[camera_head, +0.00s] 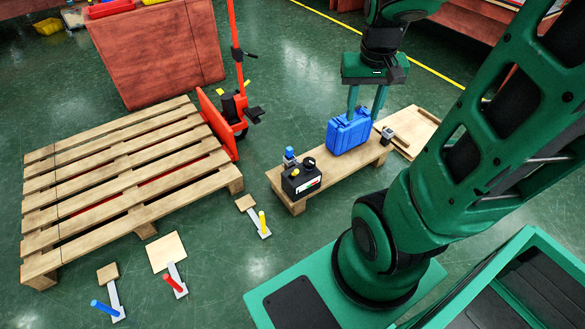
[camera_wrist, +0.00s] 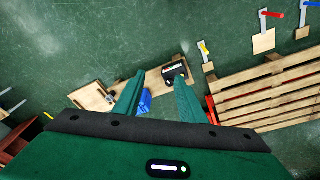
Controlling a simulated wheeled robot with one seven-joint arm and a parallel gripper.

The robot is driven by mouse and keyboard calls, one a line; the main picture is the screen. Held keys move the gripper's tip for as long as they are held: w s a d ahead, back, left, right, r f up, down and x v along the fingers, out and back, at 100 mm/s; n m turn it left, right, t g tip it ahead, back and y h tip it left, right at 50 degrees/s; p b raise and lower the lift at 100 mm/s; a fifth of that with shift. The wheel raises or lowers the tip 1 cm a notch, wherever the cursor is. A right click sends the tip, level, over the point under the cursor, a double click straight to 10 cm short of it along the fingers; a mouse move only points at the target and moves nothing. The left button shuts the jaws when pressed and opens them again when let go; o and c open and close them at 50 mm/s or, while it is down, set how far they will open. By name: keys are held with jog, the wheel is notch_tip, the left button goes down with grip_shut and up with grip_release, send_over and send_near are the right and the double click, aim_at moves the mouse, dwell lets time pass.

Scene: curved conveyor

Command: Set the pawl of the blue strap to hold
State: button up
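No blue strap can be told for sure. A lever with a blue handle (camera_head: 104,307) stands on a grey bar at the lower left, on the floor beside a small wooden block (camera_head: 107,273). Its blue handle is at the top right edge of the wrist view (camera_wrist: 311,4). My gripper (camera_head: 364,117) points down over the low bench, far to the right of the blue lever. Its two fingers are apart, with nothing seen held between them. A blue case (camera_head: 348,136) stands below the fingers; in the wrist view the left finger partly hides it. Whether a finger touches it I cannot tell.
A red-handled lever (camera_head: 173,284) and a yellow-handled lever (camera_head: 262,222) stand nearby. A wooden pallet (camera_head: 120,170) lies left, by a red pallet truck (camera_head: 236,105). A black box (camera_head: 300,180) is on the bench (camera_head: 320,184). Open green floor lies between levers and bench.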

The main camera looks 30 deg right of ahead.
jog(key=w+d+f+t+h, duration=0.15)
jog(key=w+d+f, duration=0.35)
jog(key=w, duration=0.6)
jog(key=w+d+f+n+t+h, duration=0.1)
jog(key=w+d+f+t, duration=0.15)
jog(key=w+f, duration=0.55)
jog(key=w+d+f+t+h, duration=0.1)
jog(key=w+d+f, duration=0.3)
jog(key=w, duration=0.9)
jog(key=w+d+f+n+t, duration=0.1)
jog(key=w+f+t, duration=0.2)
jog(key=w+f, duration=0.55)
jog(key=n+t+y, duration=0.2)
jog(key=t, duration=0.6)
send_near(295, 173)
jog(key=w+d+f, duration=0.1)
jog(key=w+d, duration=0.1)
jog(key=w, duration=0.5)
jog(key=w+d, duration=0.1)
jog(key=w, duration=0.6)
jog(key=shift+w+d+f, duration=0.1)
jog(key=shift+w+d, duration=0.05)
jog(key=shift+w, duration=0.25)
